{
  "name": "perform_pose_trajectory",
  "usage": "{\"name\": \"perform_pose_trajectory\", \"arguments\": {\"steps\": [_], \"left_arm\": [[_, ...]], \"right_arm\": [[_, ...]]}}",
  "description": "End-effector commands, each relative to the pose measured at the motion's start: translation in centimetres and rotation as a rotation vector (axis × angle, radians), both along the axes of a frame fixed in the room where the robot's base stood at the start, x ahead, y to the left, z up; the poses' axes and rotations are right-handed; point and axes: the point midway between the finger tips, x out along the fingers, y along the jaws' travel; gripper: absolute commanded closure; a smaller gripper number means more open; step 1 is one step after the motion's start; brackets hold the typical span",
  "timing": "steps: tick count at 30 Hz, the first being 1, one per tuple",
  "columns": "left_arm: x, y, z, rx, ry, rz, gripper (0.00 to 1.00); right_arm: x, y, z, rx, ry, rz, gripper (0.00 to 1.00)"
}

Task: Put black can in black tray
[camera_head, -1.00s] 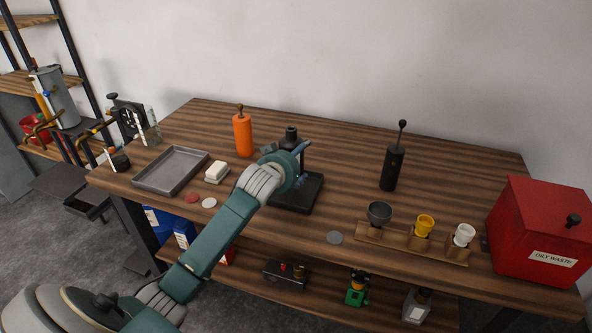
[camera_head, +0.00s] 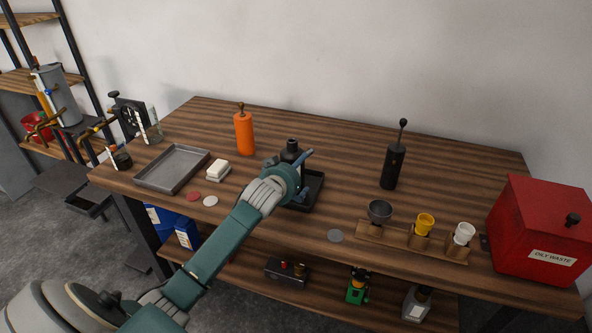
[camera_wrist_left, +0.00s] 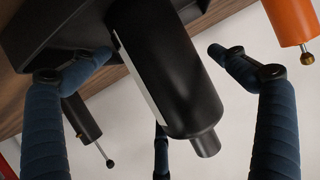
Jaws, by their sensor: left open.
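The black can (camera_head: 291,146), with a narrow neck, stands upright at the black tray (camera_head: 316,192), partly behind my left gripper (camera_head: 302,168) in the head view. In the left wrist view, the can (camera_wrist_left: 165,70) appears upside down with a pale label strip. The open fingers of my left gripper (camera_wrist_left: 160,52) are either side of it, with small gaps. The tray (camera_wrist_left: 40,30) is behind the can's lower end. The can's base is hidden, so I cannot see its contact with the tray floor. My right gripper is out of view.
An orange bottle (camera_head: 244,133) stands behind left. A black pump bottle (camera_head: 393,167) stands to the right. A grey tray (camera_head: 140,180), white blocks (camera_head: 217,171), a cup rack (camera_head: 405,241) and a red waste bin (camera_head: 540,235) are also on the bench.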

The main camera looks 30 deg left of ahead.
Motion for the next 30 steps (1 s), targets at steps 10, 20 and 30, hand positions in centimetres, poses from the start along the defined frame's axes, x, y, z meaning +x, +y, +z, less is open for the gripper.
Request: {"name": "perform_pose_trajectory", "arguments": {"steps": [10,20,30], "left_arm": [[-3.9,-1.0,1.5,0.001,-0.002,-0.002,0.03],[-9.4,-2.4,3.9,-0.001,-0.001,-0.001,0.03],[-10.8,-2.7,4.6,0.0,0.0,0.0,0.03]], "right_arm": [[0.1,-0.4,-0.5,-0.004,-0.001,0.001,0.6],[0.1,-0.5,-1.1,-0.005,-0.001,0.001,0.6],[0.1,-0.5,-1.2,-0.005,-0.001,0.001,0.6]]}}
